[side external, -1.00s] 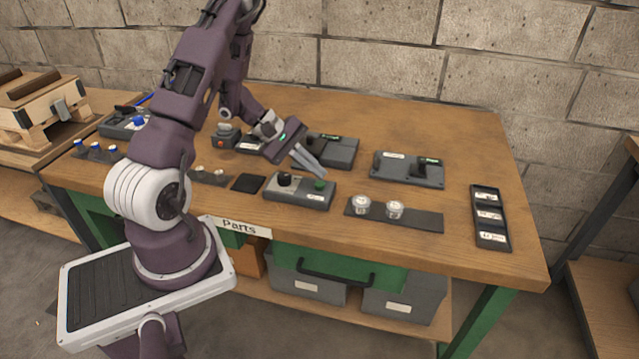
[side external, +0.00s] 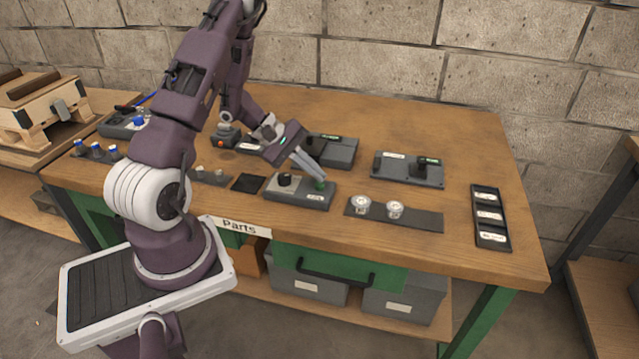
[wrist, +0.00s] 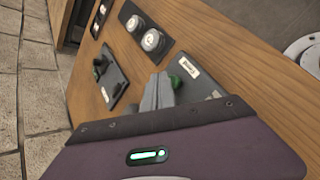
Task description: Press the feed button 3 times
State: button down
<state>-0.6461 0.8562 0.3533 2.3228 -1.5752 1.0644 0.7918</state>
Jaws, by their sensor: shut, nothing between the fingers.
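A grey control box (side external: 293,197) sits near the front edge of the table, with a black knob (side external: 285,179) on its left and a green button (side external: 320,187) on its right. A small white label sits by the button, too small to read surely. My gripper (side external: 319,176) is shut and empty, tilted, with its fingertips at the top of the green button. They partly cover it in the side view, and I cannot tell whether it is pushed down. In the wrist view the green button (wrist: 176,82) shows just beside the shut fingers (wrist: 157,92).
A dark strip with two round gauges (side external: 394,223) lies right of the box. Two lever units, one at the right (side external: 408,170) and one behind (side external: 332,150), stand further back. A black tray (side external: 490,216) lies at the right end. The back right of the table is clear.

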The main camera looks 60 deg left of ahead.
aim_at(315, 183)
jog(key=shift+f, duration=0.5)
dwell(0.4)
jog(key=shift+r, duration=0.95)
jog(key=shift+r, duration=2.5)
jog(key=shift+f, duration=0.1)
dwell(0.5)
